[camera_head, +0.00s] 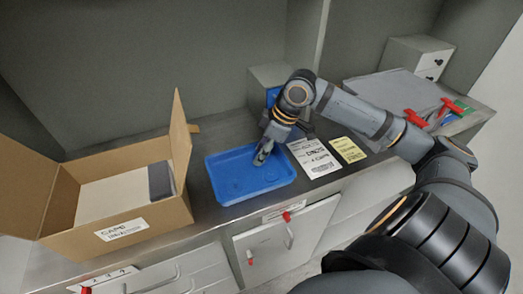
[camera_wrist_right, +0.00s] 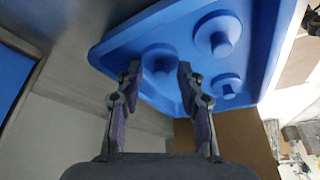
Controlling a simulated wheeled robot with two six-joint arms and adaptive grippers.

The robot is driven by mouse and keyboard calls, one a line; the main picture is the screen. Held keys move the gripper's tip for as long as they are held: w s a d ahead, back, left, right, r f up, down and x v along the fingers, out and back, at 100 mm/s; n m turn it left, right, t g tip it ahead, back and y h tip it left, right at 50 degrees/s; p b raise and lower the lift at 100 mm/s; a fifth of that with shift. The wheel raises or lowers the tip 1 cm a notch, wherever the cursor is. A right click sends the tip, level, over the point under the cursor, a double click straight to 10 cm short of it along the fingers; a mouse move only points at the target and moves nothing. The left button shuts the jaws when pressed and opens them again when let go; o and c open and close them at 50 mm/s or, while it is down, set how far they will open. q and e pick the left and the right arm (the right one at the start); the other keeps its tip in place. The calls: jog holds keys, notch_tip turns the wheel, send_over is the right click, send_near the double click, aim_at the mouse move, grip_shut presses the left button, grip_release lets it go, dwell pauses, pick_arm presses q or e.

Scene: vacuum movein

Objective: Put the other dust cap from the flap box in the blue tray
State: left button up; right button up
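The blue tray (camera_head: 232,190) lies on the counter right of the flap box, and it fills the top of the right wrist view (camera_wrist_right: 120,45). My right gripper (camera_head: 262,156) is low over the tray's far right part. In the wrist view its two fingers (camera_wrist_right: 158,78) are apart, with nothing clasped. Round, knobbed blue shapes (camera_wrist_right: 218,36) show in the tray, one behind the gap between the fingertips. I cannot tell whether they are caps or moulded parts. The cardboard flap box (camera_head: 150,222) stands open, with a pale panel and a dark grey block (camera_head: 161,181) inside. My left gripper is out of view.
A white printed card (camera_head: 314,158) and a yellow card (camera_head: 348,149) lie right of the tray. Red-handled tools (camera_head: 416,118) are at the far right. A small white drawer unit (camera_head: 415,57) stands behind. The box's raised flap (camera_head: 180,138) stands between box and tray.

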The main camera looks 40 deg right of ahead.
aim_at(266, 159)
jog(key=shift+s+d+r+b, duration=0.15)
jog(key=shift+d+r+b, duration=0.25)
jog(key=shift+b, duration=0.55)
jog(key=shift+b+v, duration=0.8)
jog(key=shift+b, duration=0.25)
jog(key=shift+a+r+b, duration=0.15)
jog(key=shift+r+b, duration=0.2)
jog(key=shift+b, duration=0.05)
jog(key=b+v, duration=0.2)
jog(key=shift+s+r, duration=0.2)
jog(key=shift+r, duration=0.15)
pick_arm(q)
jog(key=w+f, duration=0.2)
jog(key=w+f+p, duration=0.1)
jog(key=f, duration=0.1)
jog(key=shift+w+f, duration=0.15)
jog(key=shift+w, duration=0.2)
pick_arm(e)
jog(key=v, duration=0.6)
jog(key=shift+r, duration=0.1)
